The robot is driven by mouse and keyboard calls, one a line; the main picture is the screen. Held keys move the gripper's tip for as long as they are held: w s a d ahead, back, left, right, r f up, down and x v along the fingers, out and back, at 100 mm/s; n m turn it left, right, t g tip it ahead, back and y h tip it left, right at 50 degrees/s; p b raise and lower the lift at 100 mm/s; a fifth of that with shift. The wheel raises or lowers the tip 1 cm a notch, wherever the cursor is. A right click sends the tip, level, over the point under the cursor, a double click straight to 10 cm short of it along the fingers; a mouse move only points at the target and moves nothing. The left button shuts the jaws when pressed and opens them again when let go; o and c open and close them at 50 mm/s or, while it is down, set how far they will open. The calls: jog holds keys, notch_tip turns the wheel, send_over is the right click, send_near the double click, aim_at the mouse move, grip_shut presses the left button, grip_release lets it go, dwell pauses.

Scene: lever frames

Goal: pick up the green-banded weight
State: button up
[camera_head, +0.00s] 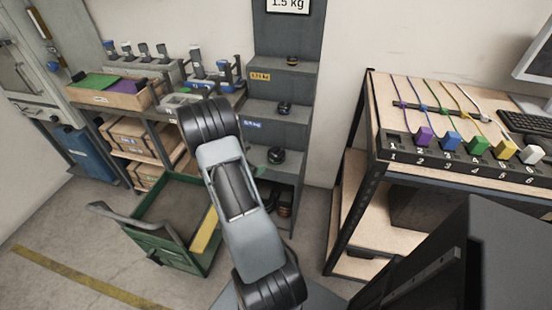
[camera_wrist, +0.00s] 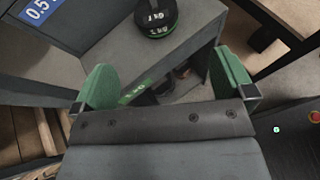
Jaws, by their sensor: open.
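The green-banded weight (camera_head: 276,155) is a dark round weight on the lower step of the grey stepped shelf (camera_head: 315,75), just right of my arm in the head view. In the wrist view the weight (camera_wrist: 157,18) stands upright near the top edge, marked 1 KG, with a green band around its base. My gripper (camera_wrist: 165,65) is open and empty, its two green-padded fingers apart. The weight lies beyond the fingertips, between their lines, not touching them. A green label (camera_wrist: 135,90) on the step's front edge shows between the fingers. My arm mostly hides the gripper in the head view.
An orange-banded weight (camera_head: 292,60) and a blue-banded weight (camera_head: 284,107) stand on higher steps. A green cart (camera_head: 165,245) is at the left, near a workbench with bins. A table (camera_head: 385,150) with numbered coloured blocks stands at the right.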

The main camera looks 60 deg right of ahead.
jog(key=n, duration=0.2)
send_near(275, 154)
jog(key=d+f, duration=0.1)
jog(key=s+d+f, duration=0.1)
jog(key=shift+d+f+t+b, duration=0.15)
jog(key=shift+d+t+b, duration=0.15)
jog(key=shift+d, duration=0.1)
jog(key=shift+r+x, duration=0.1)
jog(key=shift+x, duration=1.5)
jog(key=shift+r+x, duration=0.15)
jog(key=shift+x, duration=1.45)
jog(key=shift+d, duration=0.1)
jog(key=shift+c, duration=0.2)
jog(key=c, duration=1.4)
jog(key=shift+w+r, duration=0.1)
jog(key=shift+r, duration=0.05)
